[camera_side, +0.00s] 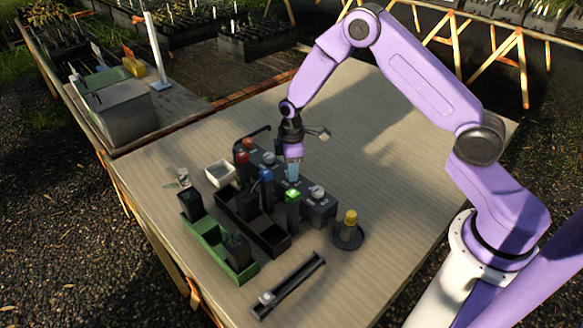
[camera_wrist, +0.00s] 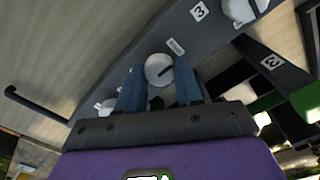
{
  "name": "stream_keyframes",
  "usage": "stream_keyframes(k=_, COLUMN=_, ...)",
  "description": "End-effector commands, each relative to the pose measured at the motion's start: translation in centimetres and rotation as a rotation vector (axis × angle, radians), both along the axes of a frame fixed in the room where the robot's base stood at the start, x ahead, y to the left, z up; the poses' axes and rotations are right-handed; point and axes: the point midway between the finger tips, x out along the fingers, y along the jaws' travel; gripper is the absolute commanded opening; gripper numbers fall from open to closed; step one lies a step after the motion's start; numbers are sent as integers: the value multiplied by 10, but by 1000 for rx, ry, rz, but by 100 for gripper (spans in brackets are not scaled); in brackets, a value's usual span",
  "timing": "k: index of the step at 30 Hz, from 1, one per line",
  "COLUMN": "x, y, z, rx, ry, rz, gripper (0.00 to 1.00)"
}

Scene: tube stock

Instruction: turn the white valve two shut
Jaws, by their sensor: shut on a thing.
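The dark valve block (camera_side: 318,207) lies across the middle of the table with white knobs along its top. My gripper (camera_side: 292,173) reaches down onto the block's middle. In the wrist view, my gripper's blue fingers (camera_wrist: 158,88) stand on either side of a round white knob (camera_wrist: 158,70) with a dark line on its face, and are shut on it. A small plate beside this knob is too small to read, but it sits beside the one marked 3. That knob (camera_wrist: 238,10) is at the upper right. In the side view the gripped knob is hidden by my fingers.
Red-capped (camera_side: 242,157), blue-capped (camera_side: 265,175) and green-capped (camera_side: 292,196) tubes stand close in front of the block. A yellow-topped tube (camera_side: 350,217) stands on a round base at right. A green tray (camera_side: 247,272) lies at front left. The table behind is mostly clear.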

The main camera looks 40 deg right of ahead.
Motion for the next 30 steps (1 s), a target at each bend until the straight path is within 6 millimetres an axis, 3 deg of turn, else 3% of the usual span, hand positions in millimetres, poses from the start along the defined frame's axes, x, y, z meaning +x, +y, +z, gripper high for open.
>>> stream_keyframes(k=11, x=0, y=0, z=0, rx=-1, ry=2, rz=-112, gripper=5)
stream_keyframes(k=30, x=0, y=-1, z=1, rx=0, ry=1, rz=-688, gripper=5)
